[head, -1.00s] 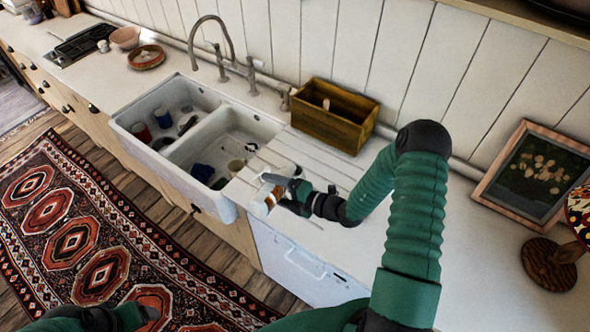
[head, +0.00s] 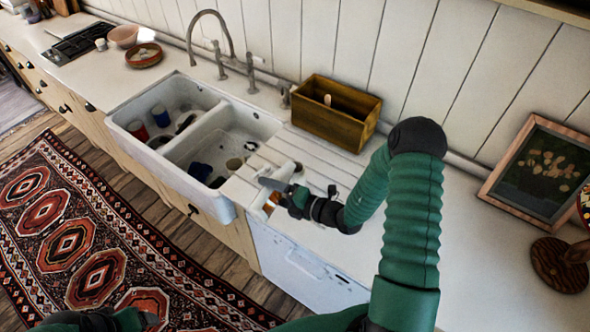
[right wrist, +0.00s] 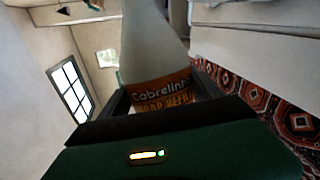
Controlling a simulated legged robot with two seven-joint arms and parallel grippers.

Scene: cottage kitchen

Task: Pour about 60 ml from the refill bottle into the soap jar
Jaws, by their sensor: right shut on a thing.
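My right gripper (head: 279,192) is shut on the refill bottle, above the front edge of the counter just right of the sink. In the head view the gripper covers most of the refill bottle (head: 268,207); only a bit of white and orange shows. A small whitish thing behind the gripper may be the soap jar, but I cannot tell. Part of my left arm shows at the bottom left; its jaws cannot be made out.
The double sink (head: 205,130) holds several cups and dishes. A wooden box (head: 336,112) stands against the wall behind the gripper. A framed picture (head: 540,178) and a round wooden stand (head: 558,266) are at the right. The counter between them is clear.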

